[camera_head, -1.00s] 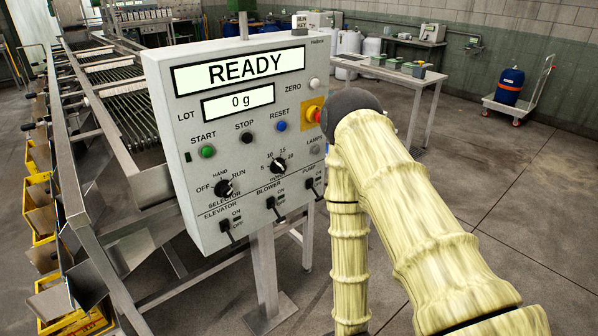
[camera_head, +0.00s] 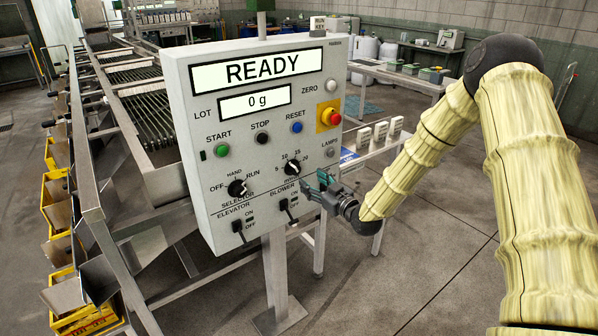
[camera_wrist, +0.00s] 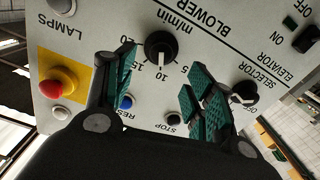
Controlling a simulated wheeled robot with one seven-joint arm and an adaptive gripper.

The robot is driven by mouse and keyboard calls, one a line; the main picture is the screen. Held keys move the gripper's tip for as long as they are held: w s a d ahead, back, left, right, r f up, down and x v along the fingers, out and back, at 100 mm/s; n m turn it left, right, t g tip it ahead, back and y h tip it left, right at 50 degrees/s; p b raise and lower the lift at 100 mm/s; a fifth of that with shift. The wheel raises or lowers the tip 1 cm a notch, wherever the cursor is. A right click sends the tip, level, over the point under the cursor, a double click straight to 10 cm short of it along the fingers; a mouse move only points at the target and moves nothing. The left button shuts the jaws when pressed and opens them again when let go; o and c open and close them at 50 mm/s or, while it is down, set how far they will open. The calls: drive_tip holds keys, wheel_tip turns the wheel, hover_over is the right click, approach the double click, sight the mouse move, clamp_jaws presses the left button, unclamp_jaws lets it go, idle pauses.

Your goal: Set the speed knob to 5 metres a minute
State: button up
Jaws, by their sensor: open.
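The speed knob (camera_head: 292,168) is a black dial on the grey control panel, ringed by 5, 10, 15 and 20. The wrist view shows the panel upside down, with the knob (camera_wrist: 160,46) marked m/min and its white pointer line toward 10. My gripper (camera_head: 318,183) is at the panel's lower right, just right of and below the knob. In the wrist view, my gripper (camera_wrist: 160,88) is open and empty, its green-padded fingers spread to either side of the knob's line. They seem short of the knob; contact cannot be seen.
The selector knob (camera_head: 237,188) and the elevator switch (camera_head: 241,229) and blower switch (camera_head: 288,210) lie left of and below the speed knob. A red emergency button (camera_head: 334,118) sits above right. My gripper hides the pump switch. Floor right of the panel is clear.

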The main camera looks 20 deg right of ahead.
sight(298, 171)
drive_tip(key=p+x, duration=0.2)
drive_tip(key=x, duration=0.6)
drive_tip(key=shift+w+a+f, duration=0.1)
drive_tip(key=shift+w+a, duration=0.1)
drive_tip(key=shift+w, duration=0.05)
drive_tip(key=shift+c, duration=0.3)
drive_tip(key=shift+d, duration=0.1)
drive_tip(key=c, duration=0.9)
